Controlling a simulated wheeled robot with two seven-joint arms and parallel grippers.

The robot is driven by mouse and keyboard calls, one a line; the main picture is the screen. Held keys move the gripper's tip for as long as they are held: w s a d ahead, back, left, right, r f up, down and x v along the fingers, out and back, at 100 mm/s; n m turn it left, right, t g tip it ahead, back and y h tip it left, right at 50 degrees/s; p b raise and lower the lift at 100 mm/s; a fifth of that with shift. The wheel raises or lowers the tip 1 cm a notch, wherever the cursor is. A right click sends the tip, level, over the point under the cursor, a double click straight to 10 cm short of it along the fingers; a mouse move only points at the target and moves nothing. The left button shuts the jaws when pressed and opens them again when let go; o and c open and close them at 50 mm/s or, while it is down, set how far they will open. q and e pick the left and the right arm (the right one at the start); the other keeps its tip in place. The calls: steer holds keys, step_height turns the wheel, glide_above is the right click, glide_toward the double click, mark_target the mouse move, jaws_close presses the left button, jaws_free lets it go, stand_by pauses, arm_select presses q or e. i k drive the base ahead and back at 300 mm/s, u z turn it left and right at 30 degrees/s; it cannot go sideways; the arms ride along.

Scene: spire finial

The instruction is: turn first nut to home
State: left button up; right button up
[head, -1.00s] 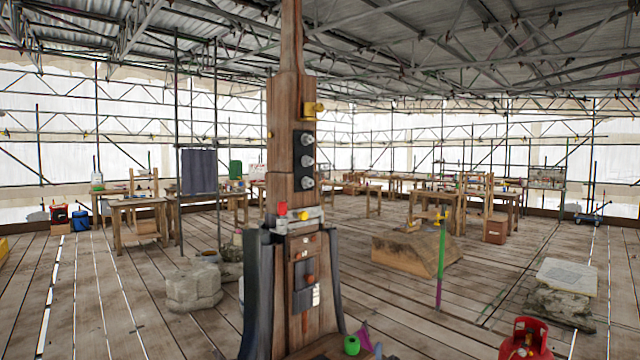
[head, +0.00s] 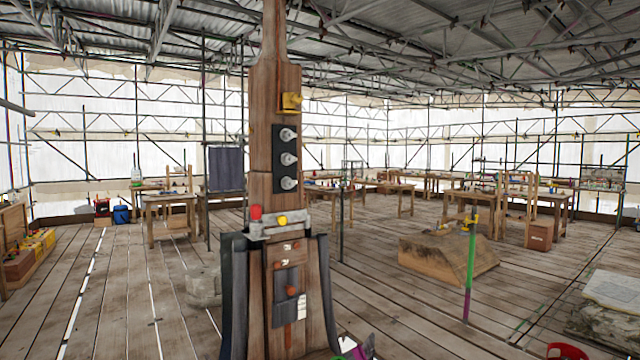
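A tall wooden spire post (head: 275,85) stands upright just left of the middle of the head view. A dark plate (head: 279,170) on its face carries a column of three silver nuts: the top nut (head: 287,135), the middle nut (head: 288,159) and the bottom nut (head: 288,183). Which way each nut is turned is too small to tell.
A wooden block (head: 448,254) lies on the plank floor to the right, behind a green and purple pole (head: 470,265). A pale stone slab (head: 612,292) is at the right edge. Workbenches line the back. Open floor lies left of the post.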

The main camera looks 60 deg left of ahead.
mark_target(285, 181)
steer(key=u, duration=0.6)
steer(key=i, duration=0.9)
steer(key=u, duration=0.85)
